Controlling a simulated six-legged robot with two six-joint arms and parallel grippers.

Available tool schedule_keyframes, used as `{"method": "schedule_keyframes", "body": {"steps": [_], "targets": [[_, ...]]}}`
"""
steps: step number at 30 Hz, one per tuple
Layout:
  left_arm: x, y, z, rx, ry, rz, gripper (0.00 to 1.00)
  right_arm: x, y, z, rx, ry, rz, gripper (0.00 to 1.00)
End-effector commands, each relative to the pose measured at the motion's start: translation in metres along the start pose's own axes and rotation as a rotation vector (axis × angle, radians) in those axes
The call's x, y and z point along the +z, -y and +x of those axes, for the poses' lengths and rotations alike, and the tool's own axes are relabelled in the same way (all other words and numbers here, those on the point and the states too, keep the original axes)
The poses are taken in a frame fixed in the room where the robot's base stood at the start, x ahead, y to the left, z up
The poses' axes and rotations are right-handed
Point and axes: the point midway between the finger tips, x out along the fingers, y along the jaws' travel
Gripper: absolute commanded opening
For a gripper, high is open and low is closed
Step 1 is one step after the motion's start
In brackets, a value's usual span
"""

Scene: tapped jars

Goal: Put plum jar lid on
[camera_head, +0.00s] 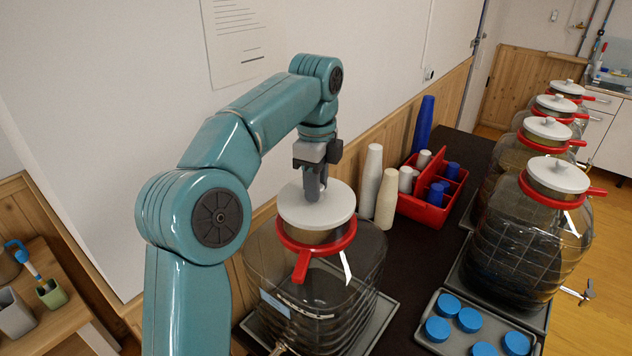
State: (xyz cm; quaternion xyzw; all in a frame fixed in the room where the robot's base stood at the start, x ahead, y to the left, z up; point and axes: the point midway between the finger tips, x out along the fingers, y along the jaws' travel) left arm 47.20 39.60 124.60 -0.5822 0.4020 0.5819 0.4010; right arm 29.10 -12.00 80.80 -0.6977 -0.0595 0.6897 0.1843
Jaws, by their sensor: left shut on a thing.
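A large glass jar (318,262) with a red collar and handle (303,262) stands on a grey tray at the centre. A white lid (330,211) is at its mouth, looking level; whether it is fully seated cannot be told. My left gripper (314,192) points down at the middle of the lid and is shut on its knob, which the fingers mostly hide. A label on the jar's front is too small to read, so I cannot tell if this is the plum jar. My right gripper is not in view.
More lidded jars (533,235) stand in a row at the right. A red caddy (432,196) with cups and stacked cups (386,198) stand behind the centre jar. A tray with blue caps (468,320) is at the front right. Dark tabletop (415,265) is clear between.

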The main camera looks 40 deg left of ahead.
Motion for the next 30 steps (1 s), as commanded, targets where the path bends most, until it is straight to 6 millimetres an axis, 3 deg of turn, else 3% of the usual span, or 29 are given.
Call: {"method": "schedule_keyframes", "body": {"steps": [30], "targets": [[0.000, 0.000, 0.018, -0.001, 0.000, 0.000, 0.01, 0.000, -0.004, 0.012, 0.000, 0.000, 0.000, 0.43]]}}
